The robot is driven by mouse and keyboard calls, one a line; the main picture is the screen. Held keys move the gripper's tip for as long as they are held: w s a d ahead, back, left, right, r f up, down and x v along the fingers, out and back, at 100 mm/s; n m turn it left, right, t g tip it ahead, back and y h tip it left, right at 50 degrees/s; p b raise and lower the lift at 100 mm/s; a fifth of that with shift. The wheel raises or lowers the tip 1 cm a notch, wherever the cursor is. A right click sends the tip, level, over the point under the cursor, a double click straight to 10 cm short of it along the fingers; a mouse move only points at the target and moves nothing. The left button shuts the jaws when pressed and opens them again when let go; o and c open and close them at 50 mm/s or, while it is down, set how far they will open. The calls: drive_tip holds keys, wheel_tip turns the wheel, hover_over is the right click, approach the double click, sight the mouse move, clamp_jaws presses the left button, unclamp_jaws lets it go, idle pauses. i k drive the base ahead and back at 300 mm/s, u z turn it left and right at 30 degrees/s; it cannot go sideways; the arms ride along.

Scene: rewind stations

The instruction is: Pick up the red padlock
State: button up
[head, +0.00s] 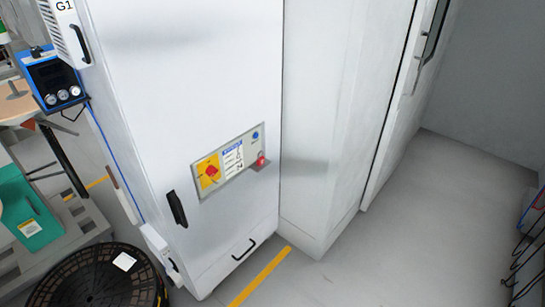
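The red padlock (261,160) is small and sits at the right end of a grey control panel (230,158) on the front of a white cabinet (200,90). It seems to hang at, or rest on, a small ledge or bracket there; its shackle is too small to make out. A yellow plate with a red rotary switch (210,171) is at the panel's left end, with a label between them and a blue round mark above the padlock. My gripper is not in this view.
Black handles (177,209) stick out from the cabinet front. A black round slotted reel (92,278) and a green case (27,212) stand at lower left. A wire rack (528,245) is at the right edge. The grey floor (400,240) at right is clear.

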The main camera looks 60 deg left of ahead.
sight(261, 160)
drive_tip(key=u, duration=0.25)
drive_tip(key=i, duration=0.75)
drive_tip(key=u, duration=1.05)
drive_tip(key=i, duration=0.95)
drive_tip(key=u, duration=0.6)
drive_tip(key=k, duration=0.9)
drive_tip(key=u, duration=0.1)
drive_tip(key=i, duration=0.55)
